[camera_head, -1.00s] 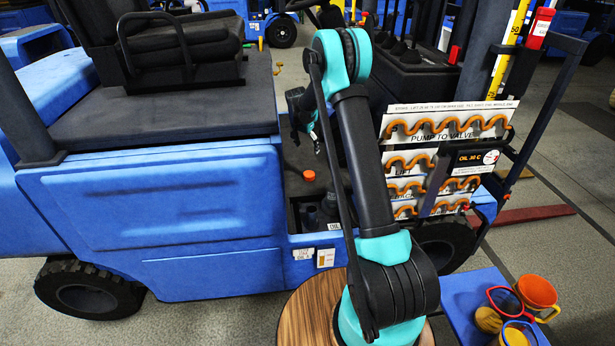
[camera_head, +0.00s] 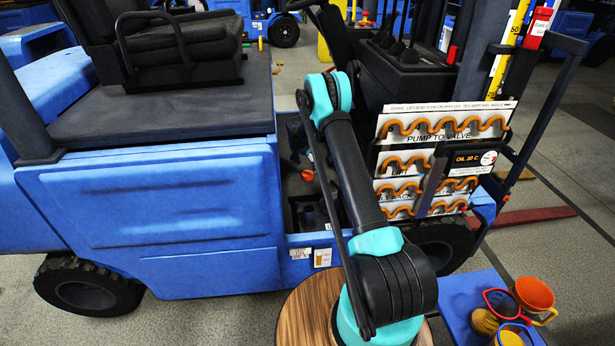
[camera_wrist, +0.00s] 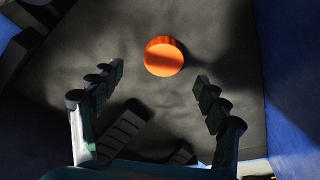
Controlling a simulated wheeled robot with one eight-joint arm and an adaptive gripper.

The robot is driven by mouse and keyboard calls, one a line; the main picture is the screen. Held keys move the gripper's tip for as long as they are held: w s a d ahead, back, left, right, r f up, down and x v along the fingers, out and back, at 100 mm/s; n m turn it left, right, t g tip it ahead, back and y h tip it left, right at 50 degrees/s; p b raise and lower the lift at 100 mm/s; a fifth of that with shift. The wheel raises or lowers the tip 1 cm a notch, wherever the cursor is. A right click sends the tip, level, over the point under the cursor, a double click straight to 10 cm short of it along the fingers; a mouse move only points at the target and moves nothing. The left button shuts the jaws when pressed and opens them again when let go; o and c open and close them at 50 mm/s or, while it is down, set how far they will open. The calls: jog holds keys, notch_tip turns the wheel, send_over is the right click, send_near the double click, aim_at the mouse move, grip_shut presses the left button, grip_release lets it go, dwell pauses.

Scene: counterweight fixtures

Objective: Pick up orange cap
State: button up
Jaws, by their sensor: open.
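The orange cap (camera_wrist: 164,57) lies on a dark floor surface in the wrist view, ahead of and centred between the fingertips. In the head view the orange cap (camera_head: 307,175) shows on the dark step area of the blue forklift. My gripper (camera_wrist: 157,78) is open and empty, with the two fingers apart on either side below the cap. In the head view my gripper (camera_head: 300,150) is partly hidden in shadow, just above and behind the cap. The fingers do not touch the cap.
The blue forklift body (camera_head: 160,220) stands to the left of the step area. Panels with orange hoses (camera_head: 440,125) stand to the right. A blue table (camera_head: 460,290) holds cups at lower right. Dark ribbed pieces (camera_wrist: 122,135) lie below the fingers.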

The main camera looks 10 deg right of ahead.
aim_at(308, 173)
jog(key=shift+x, duration=2.85)
jog(key=shift+w+a, duration=0.1)
jog(key=shift+a, duration=0.1)
jog(key=c, duration=1)
jog(key=shift+r, duration=0.1)
